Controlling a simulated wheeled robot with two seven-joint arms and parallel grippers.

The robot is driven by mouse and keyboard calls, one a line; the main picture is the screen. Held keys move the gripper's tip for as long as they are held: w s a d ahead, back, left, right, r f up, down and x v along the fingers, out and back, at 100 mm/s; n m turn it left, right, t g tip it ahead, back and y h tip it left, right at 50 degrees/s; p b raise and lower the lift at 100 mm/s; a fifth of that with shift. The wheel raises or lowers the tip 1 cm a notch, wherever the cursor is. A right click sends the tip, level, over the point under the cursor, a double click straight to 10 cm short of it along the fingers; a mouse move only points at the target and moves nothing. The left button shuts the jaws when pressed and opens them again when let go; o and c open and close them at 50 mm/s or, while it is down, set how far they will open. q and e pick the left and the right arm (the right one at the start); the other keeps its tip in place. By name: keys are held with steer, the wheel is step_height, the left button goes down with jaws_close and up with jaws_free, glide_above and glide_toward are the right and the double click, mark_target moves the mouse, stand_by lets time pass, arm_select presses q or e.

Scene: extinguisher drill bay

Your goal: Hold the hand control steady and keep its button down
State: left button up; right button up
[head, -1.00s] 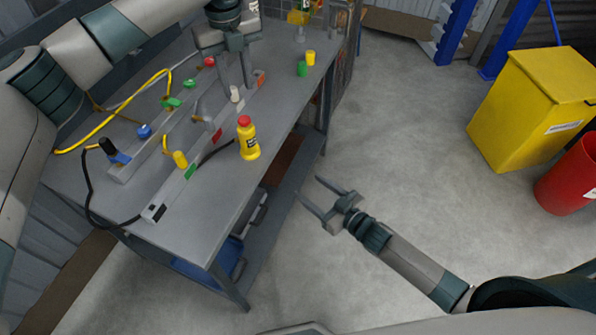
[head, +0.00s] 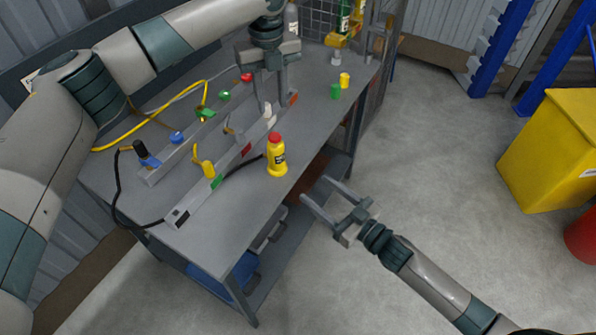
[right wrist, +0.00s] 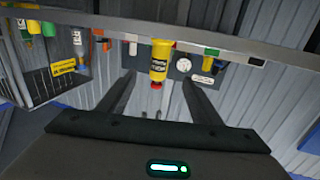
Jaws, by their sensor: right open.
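A yellow, bottle-shaped thing with a red top and a dark label (head: 277,157) stands upright near the table's front edge; I take it as the hand control with its red button. It also shows, upside down, in the right wrist view (right wrist: 161,62), ahead between my right fingers. My right gripper (head: 314,188) is open and empty, off the table's front edge, apart from the hand control. My left gripper (head: 272,100) points down over the back part of the table, fingers apart, close to a small white piece (head: 268,113). Nothing presses the red top.
The grey table (head: 232,225) carries long grey rails (head: 195,203) with coloured fittings, and yellow and black cables. A green cup (head: 335,92) and a yellow cup (head: 345,80) stand further back. A yellow bin (head: 550,155) is at the right. The floor between is clear.

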mark_target(282, 162)
steer(key=x, duration=1.7)
steer(key=c, duration=1.2)
arm_select(q)
steer(key=shift+c, duration=0.9)
arm_select(e)
jaws_close()
arm_select(q)
jaws_close()
steer(key=r+n, duration=0.1)
steer(key=n, duration=0.7)
steer(key=r+n, duration=0.2)
steer(key=n, duration=0.7)
steer(key=r+n, duration=0.2)
steer(key=n, duration=0.6)
steer(key=shift+w+a+r, duration=0.1)
steer(key=shift+w+a, duration=0.1)
steer(key=shift+a, duration=0.1)
